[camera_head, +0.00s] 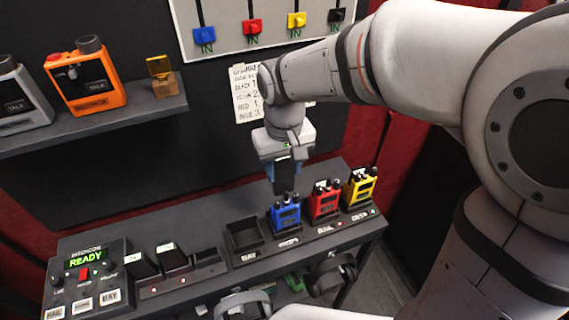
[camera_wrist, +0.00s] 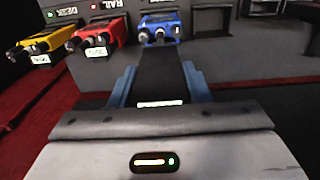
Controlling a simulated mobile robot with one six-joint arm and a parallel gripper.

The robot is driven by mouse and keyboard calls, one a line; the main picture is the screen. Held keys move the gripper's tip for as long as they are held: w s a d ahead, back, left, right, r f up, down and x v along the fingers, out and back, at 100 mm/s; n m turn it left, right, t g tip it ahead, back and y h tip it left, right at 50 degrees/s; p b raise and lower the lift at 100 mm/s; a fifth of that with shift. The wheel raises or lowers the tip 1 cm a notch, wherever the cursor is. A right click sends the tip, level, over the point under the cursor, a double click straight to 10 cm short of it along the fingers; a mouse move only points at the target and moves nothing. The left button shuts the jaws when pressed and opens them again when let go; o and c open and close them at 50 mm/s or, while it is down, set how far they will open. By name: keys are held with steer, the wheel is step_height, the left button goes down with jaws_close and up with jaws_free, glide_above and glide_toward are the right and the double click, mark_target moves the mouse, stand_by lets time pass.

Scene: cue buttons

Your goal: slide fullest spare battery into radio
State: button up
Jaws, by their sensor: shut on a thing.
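My gripper (camera_head: 285,176) points down above the bench, near the blue radio. It is shut on a dark battery (camera_wrist: 161,72), which shows between blue finger pads in the wrist view and has a pale strip near its base. The blue radio (camera_head: 286,215), red radio (camera_head: 323,202) and yellow radio (camera_head: 359,189) stand in a row of docks. They also show at the top of the wrist view: blue (camera_wrist: 158,28), red (camera_wrist: 97,36), yellow (camera_wrist: 37,37). Two dark batteries (camera_head: 140,263) (camera_head: 172,256) stand in a charger with red lights. The held battery's lower end seems just above the blue radio; contact is unclear.
An empty dock (camera_head: 243,236) is left of the blue radio. An intercom (camera_head: 88,275) reading READY sits at the bench's left end. A paper note (camera_head: 245,95) hangs behind my wrist. Headsets (camera_head: 243,304) hang below the bench.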

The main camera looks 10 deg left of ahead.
mark_target(284, 188)
steer(key=shift+a+f+b, duration=0.1)
steer(key=shift+f+b, duration=1.35)
steer(key=shift+f, duration=0.85)
steer(key=shift+s+f, duration=0.1)
steer(key=shift+s, duration=0.1)
steer(key=shift+f+b, duration=1.05)
steer(key=shift+f, duration=0.2)
stand_by(0.8)
steer(key=o, duration=1.1)
steer(key=shift+r, duration=0.15)
step_height(284, 188, up, 8)
steer(key=shift+f, duration=0.2)
steer(key=s+d+f+m+t, duration=0.1)
steer(key=s+d+m, duration=0.1)
steer(key=d, duration=0.6)
steer(key=s+d+f+m+t, duration=0.1)
steer(key=s+d+m, duration=0.1)
steer(key=d, duration=0.5)
steer(key=s+d+f+m+t, duration=0.1)
steer(key=s+d+m, duration=0.1)
steer(key=d, duration=0.6)
steer(key=shift+s+d, duration=0.35)
steer(key=shift+s, duration=0.5)
